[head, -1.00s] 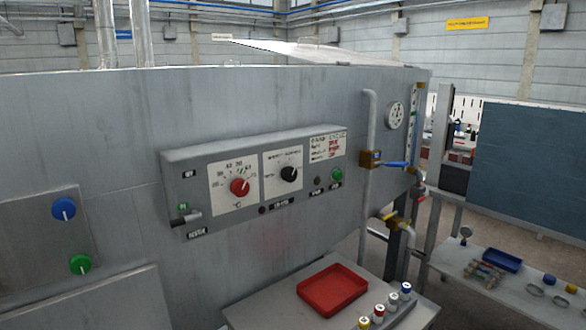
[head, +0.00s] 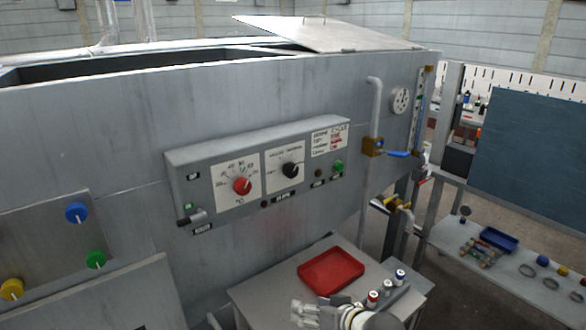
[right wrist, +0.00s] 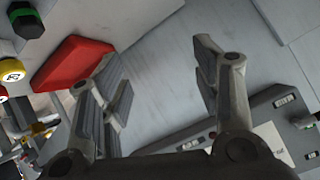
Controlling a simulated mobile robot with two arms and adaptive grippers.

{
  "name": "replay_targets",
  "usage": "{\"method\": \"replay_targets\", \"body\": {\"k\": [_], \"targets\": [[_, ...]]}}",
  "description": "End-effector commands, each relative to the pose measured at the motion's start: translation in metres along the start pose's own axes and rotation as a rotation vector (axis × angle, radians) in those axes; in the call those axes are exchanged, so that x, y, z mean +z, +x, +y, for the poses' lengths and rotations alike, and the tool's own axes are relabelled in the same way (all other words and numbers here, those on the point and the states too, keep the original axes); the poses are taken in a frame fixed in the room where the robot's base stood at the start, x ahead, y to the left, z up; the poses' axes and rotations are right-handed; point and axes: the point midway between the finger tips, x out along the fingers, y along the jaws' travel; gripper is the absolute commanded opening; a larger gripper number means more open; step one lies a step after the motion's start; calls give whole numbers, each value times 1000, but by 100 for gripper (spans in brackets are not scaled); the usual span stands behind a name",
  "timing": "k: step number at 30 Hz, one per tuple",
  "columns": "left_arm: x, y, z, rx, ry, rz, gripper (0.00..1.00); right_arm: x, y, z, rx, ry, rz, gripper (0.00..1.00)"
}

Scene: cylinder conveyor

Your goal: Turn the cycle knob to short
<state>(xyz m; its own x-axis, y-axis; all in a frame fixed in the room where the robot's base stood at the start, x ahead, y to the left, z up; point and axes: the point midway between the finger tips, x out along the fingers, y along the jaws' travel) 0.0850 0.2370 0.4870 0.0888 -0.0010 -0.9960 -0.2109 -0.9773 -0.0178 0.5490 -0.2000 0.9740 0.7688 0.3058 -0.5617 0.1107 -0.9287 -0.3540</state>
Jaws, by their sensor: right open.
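The grey control box (head: 225,205) on the tank wall carries a black knob (head: 290,170) on a white dial plate and a red knob (head: 242,186) on a plate marked °C. The small dial lettering is too blurred to read, so I cannot tell the black knob's setting. My right gripper (head: 305,313) is at the bottom of the head view, in front of the small table and well below the box. In the right wrist view its fingers (right wrist: 160,80) are apart and empty, with part of the control box (right wrist: 230,125) at lower right. My left gripper is not in view.
A red tray (head: 331,270) and several capped bottles (head: 400,277) stand on the small table near my right gripper. A pipe with a blue-handled valve (head: 398,154) is right of the box. Blue, green and yellow knobs (head: 76,212) are on a left panel.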

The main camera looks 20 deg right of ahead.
Motion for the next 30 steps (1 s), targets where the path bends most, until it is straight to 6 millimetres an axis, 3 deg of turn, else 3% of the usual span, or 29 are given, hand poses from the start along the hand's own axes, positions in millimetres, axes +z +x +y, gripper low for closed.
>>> {"method": "replay_targets", "body": {"k": [1, 6, 9, 12, 15, 19, 30], "targets": [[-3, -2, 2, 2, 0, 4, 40, -40, 1, -2, -30, 29, 71, 58], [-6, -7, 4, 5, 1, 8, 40, -165, -12, -10, -162, 160, 298, 58], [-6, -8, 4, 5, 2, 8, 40, -222, -27, -12, -230, 228, 401, 58], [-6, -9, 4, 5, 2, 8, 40, -260, -41, -13, -278, 273, 469, 58], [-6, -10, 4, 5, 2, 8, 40, -279, -48, -14, -304, 300, 503, 58], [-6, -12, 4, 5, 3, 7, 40, -289, -46, -15, -314, 311, 515, 58], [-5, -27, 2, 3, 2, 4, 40, -315, -5, -27, -313, 310, 513, 58]]}}
